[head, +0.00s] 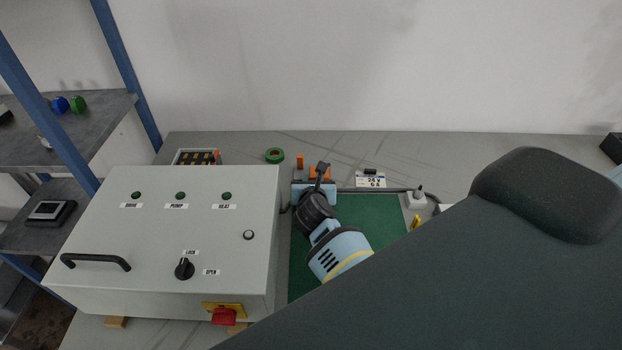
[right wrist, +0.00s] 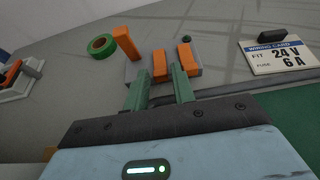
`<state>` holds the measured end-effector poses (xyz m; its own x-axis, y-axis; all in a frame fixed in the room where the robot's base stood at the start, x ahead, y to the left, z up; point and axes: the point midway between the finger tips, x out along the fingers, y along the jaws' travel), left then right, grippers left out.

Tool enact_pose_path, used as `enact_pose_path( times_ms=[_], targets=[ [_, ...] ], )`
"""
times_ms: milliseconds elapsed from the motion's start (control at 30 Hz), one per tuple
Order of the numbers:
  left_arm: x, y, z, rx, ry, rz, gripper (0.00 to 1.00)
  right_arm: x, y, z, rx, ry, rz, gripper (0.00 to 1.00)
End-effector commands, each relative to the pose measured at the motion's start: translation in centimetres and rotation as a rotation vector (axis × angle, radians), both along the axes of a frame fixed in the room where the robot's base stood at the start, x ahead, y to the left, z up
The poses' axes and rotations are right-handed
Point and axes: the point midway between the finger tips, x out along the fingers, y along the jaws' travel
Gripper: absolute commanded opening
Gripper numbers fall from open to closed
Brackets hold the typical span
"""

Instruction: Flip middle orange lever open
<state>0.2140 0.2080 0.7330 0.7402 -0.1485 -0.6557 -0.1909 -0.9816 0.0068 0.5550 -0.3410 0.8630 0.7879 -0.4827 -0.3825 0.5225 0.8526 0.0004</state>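A grey block (right wrist: 134,70) carries three orange levers in the right wrist view. The left lever (right wrist: 126,42) stands raised and tilted; the middle lever (right wrist: 160,65) and right lever (right wrist: 185,57) look lower. My right gripper (right wrist: 160,84) is open, its two green fingers apart, with the middle lever showing between and just beyond the tips. I cannot tell whether a finger touches it. In the head view, my right gripper (head: 321,172) is over the block and partly hides it; the left lever (head: 300,161) sticks up beside it. My left gripper is not in view.
A large panel box (head: 150,230) stands left of my right arm. A green tape ring (head: 274,155) lies behind the levers. A wiring card (head: 371,180) sits to their right. A green mat (head: 390,223) lies under my arm. A blue-framed shelf stands at far left.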

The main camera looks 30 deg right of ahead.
Motion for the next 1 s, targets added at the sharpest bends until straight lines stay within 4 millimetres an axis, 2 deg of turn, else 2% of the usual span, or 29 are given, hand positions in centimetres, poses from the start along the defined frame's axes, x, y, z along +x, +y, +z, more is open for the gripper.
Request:
enact_pose_path(
  times_ms=[67,233,667,1000],
  targets=[
    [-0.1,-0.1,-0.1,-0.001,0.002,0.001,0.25,0.0,0.0,0.0,0.0,0.0,0.0,0.23],
    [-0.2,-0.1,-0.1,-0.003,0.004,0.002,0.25,0.0,0.0,0.0,0.0,0.0,0.0,0.01],
    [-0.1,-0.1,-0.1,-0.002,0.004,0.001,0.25,0.1,0.0,0.4,0.028,0.045,0.0,0.0],
    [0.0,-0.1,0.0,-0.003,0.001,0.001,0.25,0.8,-0.3,2.0,0.15,0.231,-0.001,0.0]
  ],
)
